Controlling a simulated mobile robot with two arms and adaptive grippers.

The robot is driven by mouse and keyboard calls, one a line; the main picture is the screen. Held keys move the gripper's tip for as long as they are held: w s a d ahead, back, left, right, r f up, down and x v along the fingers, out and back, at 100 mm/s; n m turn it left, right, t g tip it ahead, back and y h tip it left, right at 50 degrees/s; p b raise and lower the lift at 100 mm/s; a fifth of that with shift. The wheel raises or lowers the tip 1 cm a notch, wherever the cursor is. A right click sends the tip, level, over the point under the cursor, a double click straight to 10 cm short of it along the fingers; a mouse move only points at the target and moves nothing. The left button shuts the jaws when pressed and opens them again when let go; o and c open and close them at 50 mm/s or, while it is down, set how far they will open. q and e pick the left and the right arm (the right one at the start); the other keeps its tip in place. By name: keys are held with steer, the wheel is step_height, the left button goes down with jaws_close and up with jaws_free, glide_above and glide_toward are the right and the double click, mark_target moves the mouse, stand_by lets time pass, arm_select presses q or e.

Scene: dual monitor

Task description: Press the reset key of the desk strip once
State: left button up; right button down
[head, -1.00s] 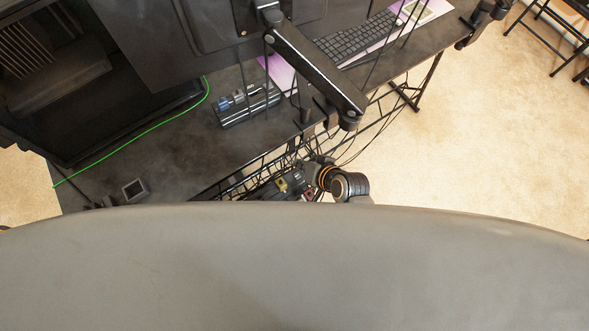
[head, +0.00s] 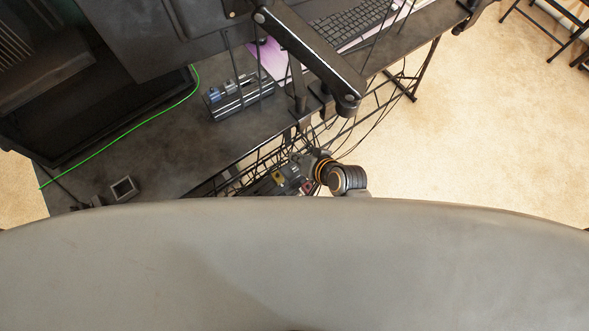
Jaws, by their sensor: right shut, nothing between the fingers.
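A dark strip-like block (head: 239,100) with blue and grey parts on top lies on the black desk (head: 165,150), behind the thin rods under the monitor arm. I take it for the desk strip, but its keys are too small to tell apart, and I cannot pick out a reset key. My right gripper (head: 283,181) is at the desk's front edge, low in the picture, apart from the strip and nearer to me. It is shut and empty. Its lower part is hidden by my grey body. My left gripper is not in view.
A black monitor arm (head: 310,60) reaches over the desk to the right of the strip. A keyboard (head: 350,28) lies on a purple mat. A green cable (head: 130,130) runs along the left. A small dark box (head: 123,188) stands near the front. A wire rack with cables hangs below the edge.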

mark_target(296, 170)
step_height(296, 170, down, 4)
steer(key=b, duration=0.3)
steer(key=shift+f+b, duration=0.4)
steer(key=shift+f, duration=0.2)
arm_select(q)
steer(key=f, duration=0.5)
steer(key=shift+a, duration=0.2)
arm_select(e)
steer(key=shift+f, duration=0.1)
steer(key=shift+f, duration=0.1)
steer(key=shift+f, duration=0.3)
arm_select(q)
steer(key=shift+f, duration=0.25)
arm_select(e)
steer(key=shift+f, duration=0.45)
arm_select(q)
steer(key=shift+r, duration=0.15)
arm_select(e)
steer(key=shift+r, duration=0.1)
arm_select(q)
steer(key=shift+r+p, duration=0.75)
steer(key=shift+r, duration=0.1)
arm_select(e)
steer(key=shift+r, duration=0.75)
